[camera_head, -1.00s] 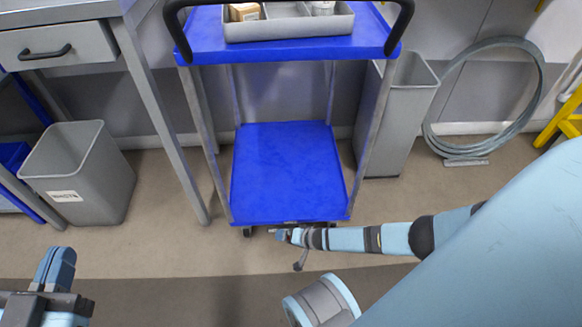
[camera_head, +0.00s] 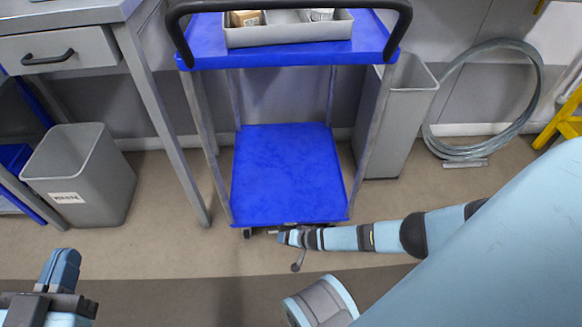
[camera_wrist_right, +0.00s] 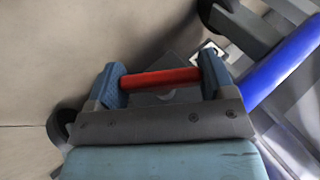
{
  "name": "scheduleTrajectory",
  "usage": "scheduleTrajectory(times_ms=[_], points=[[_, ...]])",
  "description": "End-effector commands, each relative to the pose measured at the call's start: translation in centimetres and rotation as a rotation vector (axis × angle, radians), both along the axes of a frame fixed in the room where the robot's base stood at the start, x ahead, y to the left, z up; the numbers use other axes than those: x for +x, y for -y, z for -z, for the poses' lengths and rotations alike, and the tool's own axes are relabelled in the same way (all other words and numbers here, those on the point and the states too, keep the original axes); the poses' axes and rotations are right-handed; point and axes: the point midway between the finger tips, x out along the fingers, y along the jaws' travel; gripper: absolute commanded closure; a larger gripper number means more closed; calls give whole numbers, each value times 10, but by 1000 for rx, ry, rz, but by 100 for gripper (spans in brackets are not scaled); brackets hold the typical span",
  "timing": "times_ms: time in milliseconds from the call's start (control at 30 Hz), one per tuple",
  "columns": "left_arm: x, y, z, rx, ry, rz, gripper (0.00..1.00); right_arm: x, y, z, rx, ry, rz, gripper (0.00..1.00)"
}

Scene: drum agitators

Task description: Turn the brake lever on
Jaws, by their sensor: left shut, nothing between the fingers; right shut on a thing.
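The red brake lever (camera_wrist_right: 160,79) shows in the right wrist view as a short bar running across between the two fingers. My right gripper (camera_wrist_right: 163,82) is shut on it, with a blue finger at each end of the bar. In the head view my right gripper (camera_head: 284,237) is low at the cart's front edge, below the bottom shelf; the lever cannot be made out there. The blue cart (camera_head: 288,175) stands upright in the middle. My left gripper (camera_head: 60,270) is shut and empty at the lower left, well away from the cart.
A grey tray (camera_head: 290,33) with small items sits on the cart's top shelf, behind the black handle (camera_head: 290,5). A grey bin (camera_head: 85,180) and a desk (camera_head: 60,50) stand left. Another bin (camera_head: 395,120) and a coiled hose (camera_head: 535,100) are right. Floor in front is mostly clear.

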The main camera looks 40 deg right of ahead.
Motion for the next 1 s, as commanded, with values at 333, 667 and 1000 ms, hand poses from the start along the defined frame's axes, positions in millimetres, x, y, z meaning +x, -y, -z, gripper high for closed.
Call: scheduleTrajectory(times_ms=[333, 667, 1000], points=[[-13, 7, 6, -86, -157, 4, 100, 0, -2, -3, -225, -142, 2, 47], [-15, 9, 8, -110, -184, 3, 100, -1, -2, 0, -420, -263, 2, 47], [-15, 8, 10, -101, -182, 3, 100, -1, 0, 0, -517, -319, 0, 47]])
